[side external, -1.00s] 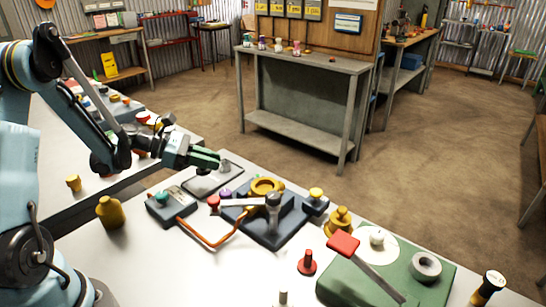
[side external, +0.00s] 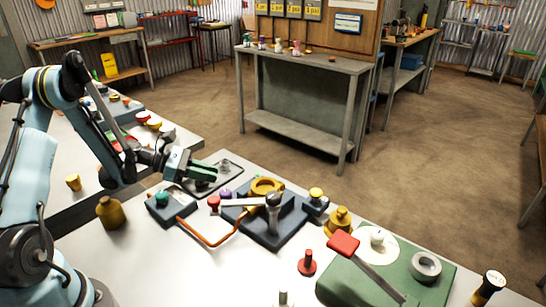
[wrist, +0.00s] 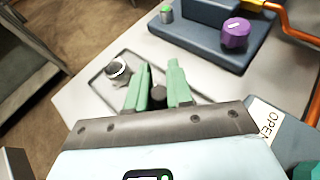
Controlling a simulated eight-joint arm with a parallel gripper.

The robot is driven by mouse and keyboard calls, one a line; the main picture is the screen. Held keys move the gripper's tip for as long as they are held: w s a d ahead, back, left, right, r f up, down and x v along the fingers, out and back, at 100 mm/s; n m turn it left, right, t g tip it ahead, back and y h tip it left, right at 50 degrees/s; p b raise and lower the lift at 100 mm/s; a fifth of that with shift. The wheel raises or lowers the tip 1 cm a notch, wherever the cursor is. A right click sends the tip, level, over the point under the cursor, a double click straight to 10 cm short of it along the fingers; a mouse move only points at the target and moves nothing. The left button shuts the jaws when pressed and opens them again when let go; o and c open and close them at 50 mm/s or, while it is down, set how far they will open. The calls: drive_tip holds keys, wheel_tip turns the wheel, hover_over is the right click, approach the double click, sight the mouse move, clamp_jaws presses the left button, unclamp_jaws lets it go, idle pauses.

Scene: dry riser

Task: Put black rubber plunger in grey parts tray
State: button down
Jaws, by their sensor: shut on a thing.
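My gripper (wrist: 160,80) has green fingers, and they are closed around a small dark round piece, which looks like the black rubber plunger (wrist: 158,93). Only the top of the piece shows between the fingers, and its lower part is hidden. In the side view my gripper (side external: 212,173) is low over the grey parts tray (side external: 207,187), and the held piece cannot be made out there. The tray (wrist: 104,88) is shallow with a dark rim. In the wrist view the fingers lie over it; I cannot tell whether the piece touches it.
A silver-grey knob-like part (wrist: 118,70) stands at the tray's far end. A blue-grey block with a green button (side external: 170,205) and a dark fixture with a yellow ring (side external: 266,187) stand close by. An orange pipe (side external: 212,243) curves in front.

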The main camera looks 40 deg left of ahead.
drive_tip(key=shift+f, duration=0.1)
drive_tip(key=c, duration=1)
unclamp_jaws()
